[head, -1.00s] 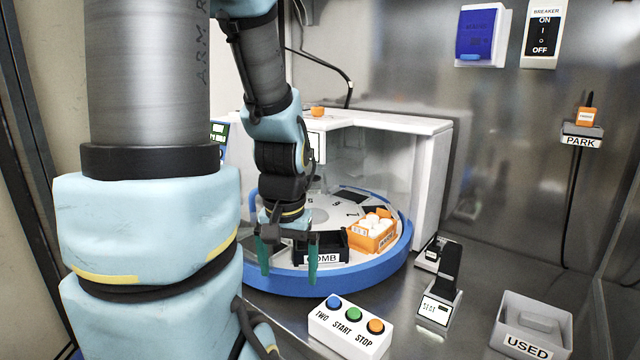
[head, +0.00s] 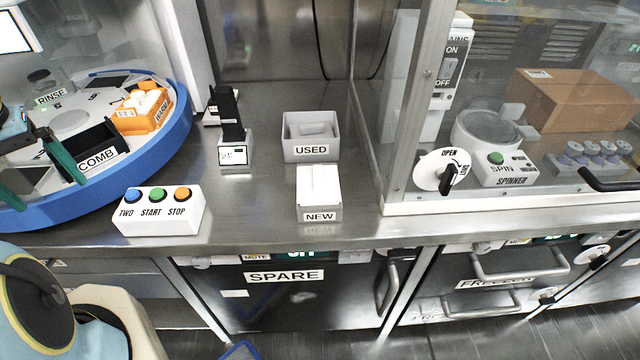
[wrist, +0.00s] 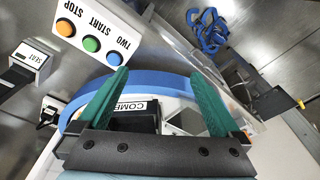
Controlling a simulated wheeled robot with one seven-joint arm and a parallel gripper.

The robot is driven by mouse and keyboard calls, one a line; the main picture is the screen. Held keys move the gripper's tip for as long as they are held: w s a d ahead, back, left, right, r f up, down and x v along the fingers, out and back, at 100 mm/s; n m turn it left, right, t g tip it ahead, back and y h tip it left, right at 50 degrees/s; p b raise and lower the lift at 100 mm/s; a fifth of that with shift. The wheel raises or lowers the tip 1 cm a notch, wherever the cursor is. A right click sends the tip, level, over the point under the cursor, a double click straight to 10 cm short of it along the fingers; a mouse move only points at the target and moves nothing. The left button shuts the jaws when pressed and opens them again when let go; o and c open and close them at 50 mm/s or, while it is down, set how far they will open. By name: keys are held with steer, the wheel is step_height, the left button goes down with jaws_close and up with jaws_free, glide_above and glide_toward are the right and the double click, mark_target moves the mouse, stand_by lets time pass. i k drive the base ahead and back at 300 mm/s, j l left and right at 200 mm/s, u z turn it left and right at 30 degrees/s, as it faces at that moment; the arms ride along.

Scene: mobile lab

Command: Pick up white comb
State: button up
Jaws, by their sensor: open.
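I cannot make out a white comb for certain in either view. A black open-topped holder labelled COMB (head: 95,150) sits on the round blue-rimmed turntable (head: 165,140) at the left of the head view. Its inside looks dark. It also shows in the wrist view (wrist: 135,121), between and beyond my fingers. My gripper (head: 52,190) is at the left edge of the head view, by the holder, partly cut off. In the wrist view my gripper (wrist: 158,75) is open, teal fingers wide apart, with nothing between the tips.
An orange holder (head: 135,122) with white items stands beside the black one. A glass enclosure (head: 520,40) stands right.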

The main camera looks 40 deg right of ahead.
mark_target(317, 185)
steer(key=u, duration=0.45)
steer(key=k+l+u, duration=0.2)
steer(key=u, duration=0.15)
steer(key=k+l+u, duration=0.1)
steer(key=k+u, duration=0.45)
steer(key=u, duration=0.2)
steer(key=k+j+u, duration=0.1)
steer(key=k, duration=0.7)
steer(key=k+j+u, duration=0.15)
steer(key=k, duration=0.6)
